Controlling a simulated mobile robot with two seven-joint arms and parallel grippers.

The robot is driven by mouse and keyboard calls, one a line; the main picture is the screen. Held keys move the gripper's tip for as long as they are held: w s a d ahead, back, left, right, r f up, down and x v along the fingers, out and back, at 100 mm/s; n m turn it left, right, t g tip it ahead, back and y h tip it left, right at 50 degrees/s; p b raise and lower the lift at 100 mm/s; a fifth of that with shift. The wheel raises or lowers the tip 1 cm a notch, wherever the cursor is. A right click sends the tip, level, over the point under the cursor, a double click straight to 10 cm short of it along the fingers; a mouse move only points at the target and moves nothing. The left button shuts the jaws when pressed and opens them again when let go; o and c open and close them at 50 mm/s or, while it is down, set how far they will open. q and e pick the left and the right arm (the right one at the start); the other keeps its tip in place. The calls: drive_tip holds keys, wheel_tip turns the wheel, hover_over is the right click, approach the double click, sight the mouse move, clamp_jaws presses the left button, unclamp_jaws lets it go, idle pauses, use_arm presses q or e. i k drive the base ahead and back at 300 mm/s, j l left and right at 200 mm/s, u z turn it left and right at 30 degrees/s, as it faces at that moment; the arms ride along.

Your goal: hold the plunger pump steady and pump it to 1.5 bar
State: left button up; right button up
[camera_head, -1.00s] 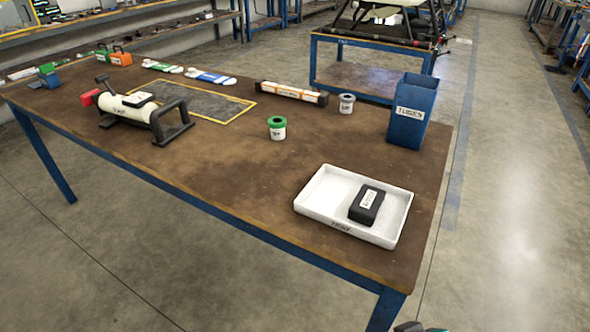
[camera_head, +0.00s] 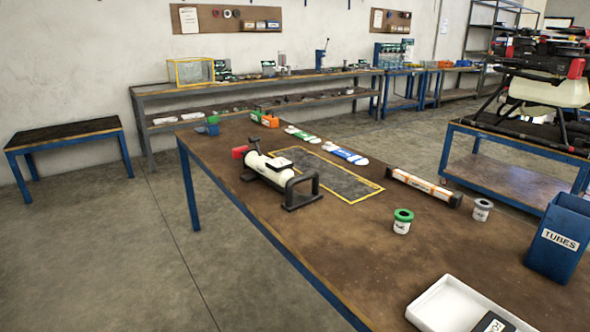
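The plunger pump (camera_head: 269,168) lies on its side on the brown workbench (camera_head: 352,240), left of the yellow-outlined mat. It has a cream body, a red part at its far left end, a black handle frame at its near right end and a dark-topped box on it. A gauge reading cannot be made out. Neither of my grippers is in view, and nothing touches the pump.
A drone (camera_head: 540,88) stands behind.

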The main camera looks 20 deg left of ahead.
sight(237, 152)
drive_tip(key=i+j, duration=0.15)
drive_tip(key=j, duration=0.25)
drive_tip(key=i+j+z, duration=0.1)
drive_tip(key=j, duration=0.25)
drive_tip(key=i+j+z, duration=0.1)
drive_tip(key=j, duration=0.3)
drive_tip(key=i+j+z, duration=0.35)
drive_tip(key=j, duration=0.75)
drive_tip(key=i+j+z, duration=0.1)
drive_tip(key=j+z, duration=0.25)
drive_tip(key=j, duration=0.8)
drive_tip(key=j+z, duration=0.35)
drive_tip(key=j, duration=0.85)
drive_tip(key=k+j+z, duration=0.1)
drive_tip(key=j+z, duration=0.3)
drive_tip(key=j, duration=0.85)
